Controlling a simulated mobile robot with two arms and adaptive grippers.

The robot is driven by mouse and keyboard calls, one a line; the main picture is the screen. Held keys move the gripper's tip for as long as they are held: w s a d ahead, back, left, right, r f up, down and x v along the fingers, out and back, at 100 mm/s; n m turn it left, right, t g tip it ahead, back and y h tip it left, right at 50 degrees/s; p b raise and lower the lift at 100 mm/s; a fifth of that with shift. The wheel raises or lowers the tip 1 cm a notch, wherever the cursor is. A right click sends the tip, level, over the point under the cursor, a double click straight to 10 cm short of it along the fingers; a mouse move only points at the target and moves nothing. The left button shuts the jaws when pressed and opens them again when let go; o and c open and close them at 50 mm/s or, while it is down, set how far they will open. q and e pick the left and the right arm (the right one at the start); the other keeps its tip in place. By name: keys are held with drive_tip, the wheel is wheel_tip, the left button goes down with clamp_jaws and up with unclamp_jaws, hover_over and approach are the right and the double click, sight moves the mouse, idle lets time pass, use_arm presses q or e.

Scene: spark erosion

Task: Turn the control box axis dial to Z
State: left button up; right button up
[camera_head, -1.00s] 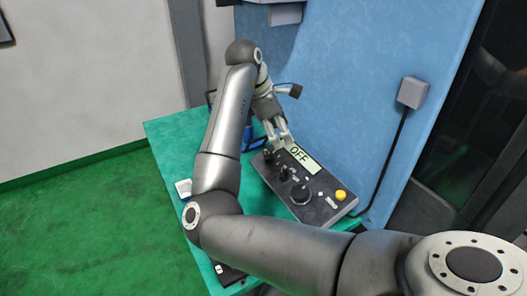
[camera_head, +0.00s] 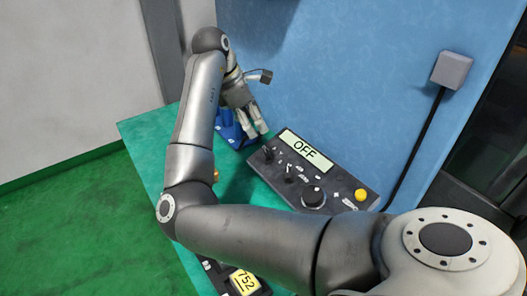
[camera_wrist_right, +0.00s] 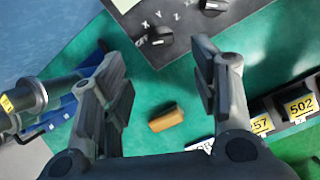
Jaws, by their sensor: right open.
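The dark control box (camera_head: 270,186) lies on the green table against the blue wall, with a display (camera_head: 306,150) reading OFF. Black dials and a yellow button (camera_head: 361,195) sit on its face. In the right wrist view the axis dial (camera_wrist_right: 157,37) shows at the top, with X, Y and Z marked around it; I cannot tell which letter its pointer is at. My right gripper (camera_head: 257,130) is open and empty, at the box's upper left corner. In the wrist view its fingers (camera_wrist_right: 158,70) are apart, with the dial beyond them. My left gripper is not in view.
A blue fixture (camera_head: 228,128) stands left of the box; the wrist view shows a metal cylinder (camera_wrist_right: 50,96) there. An orange block (camera_wrist_right: 166,118) lies on the table (camera_wrist_right: 155,92). Numbered yellow labels (camera_wrist_right: 298,106) are at the right. A cable runs down the wall from a grey box (camera_head: 452,70).

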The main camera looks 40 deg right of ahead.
sight(266, 153)
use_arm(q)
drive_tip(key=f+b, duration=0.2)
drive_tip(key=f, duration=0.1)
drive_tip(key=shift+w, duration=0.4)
use_arm(e)
drive_tip(key=x, duration=0.4)
drive_tip(key=a+x, duration=0.1)
drive_tip(key=x, duration=0.9)
drive_tip(key=shift+w+a+f, duration=0.15)
drive_tip(key=shift+w+f, duration=0.05)
drive_tip(key=shift+f, duration=0.15)
drive_tip(key=shift+c, duration=0.3)
drive_tip(key=c, duration=1)
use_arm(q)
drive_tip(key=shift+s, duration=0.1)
use_arm(e)
drive_tip(key=shift+o, duration=0.2)
drive_tip(key=shift+r, duration=0.1)
